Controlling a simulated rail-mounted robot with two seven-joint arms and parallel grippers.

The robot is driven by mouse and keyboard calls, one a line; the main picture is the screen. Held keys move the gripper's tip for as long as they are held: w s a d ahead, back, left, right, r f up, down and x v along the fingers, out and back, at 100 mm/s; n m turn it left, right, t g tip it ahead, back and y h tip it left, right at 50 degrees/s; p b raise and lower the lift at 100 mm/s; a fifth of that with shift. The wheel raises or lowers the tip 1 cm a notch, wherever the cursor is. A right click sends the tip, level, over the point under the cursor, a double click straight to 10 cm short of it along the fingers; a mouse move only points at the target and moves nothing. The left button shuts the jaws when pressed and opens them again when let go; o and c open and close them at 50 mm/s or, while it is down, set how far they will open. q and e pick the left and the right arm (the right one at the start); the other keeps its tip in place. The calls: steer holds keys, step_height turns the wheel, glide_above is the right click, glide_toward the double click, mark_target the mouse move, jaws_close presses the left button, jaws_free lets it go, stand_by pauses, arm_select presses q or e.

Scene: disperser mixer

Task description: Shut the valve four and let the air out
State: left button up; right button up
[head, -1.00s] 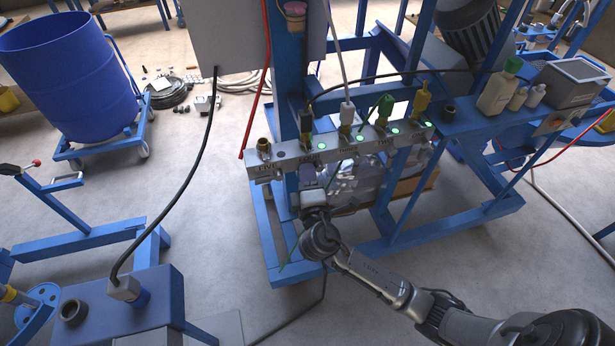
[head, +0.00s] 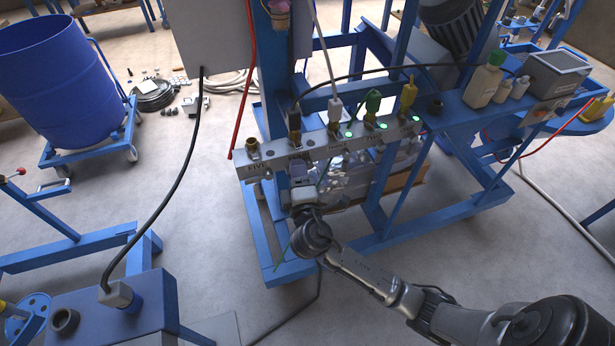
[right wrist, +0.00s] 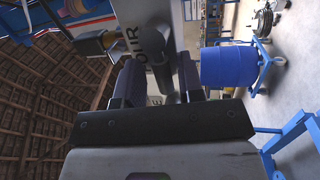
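The grey valve manifold (head: 328,146) runs across the blue frame in the head view, with the word FIVE readable at its left end. A black plug (head: 294,120) stands in the second position from the left, at valve four. Green lights glow beside the three positions to its right; the light beside valve four looks dark. My right gripper (head: 299,174) is just below the manifold at valve four. In the right wrist view its fingers (right wrist: 160,82) stand apart on either side of a grey valve part (right wrist: 168,82), near the letters OUR; contact is unclear. My left gripper is out of view.
White (head: 335,106), green (head: 373,102) and yellow (head: 408,95) plugs stand along the manifold, with hoses above. Bottles (head: 484,82) and a grey box (head: 556,75) sit on the right shelf.

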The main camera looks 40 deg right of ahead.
steer(key=shift+f, duration=0.25)
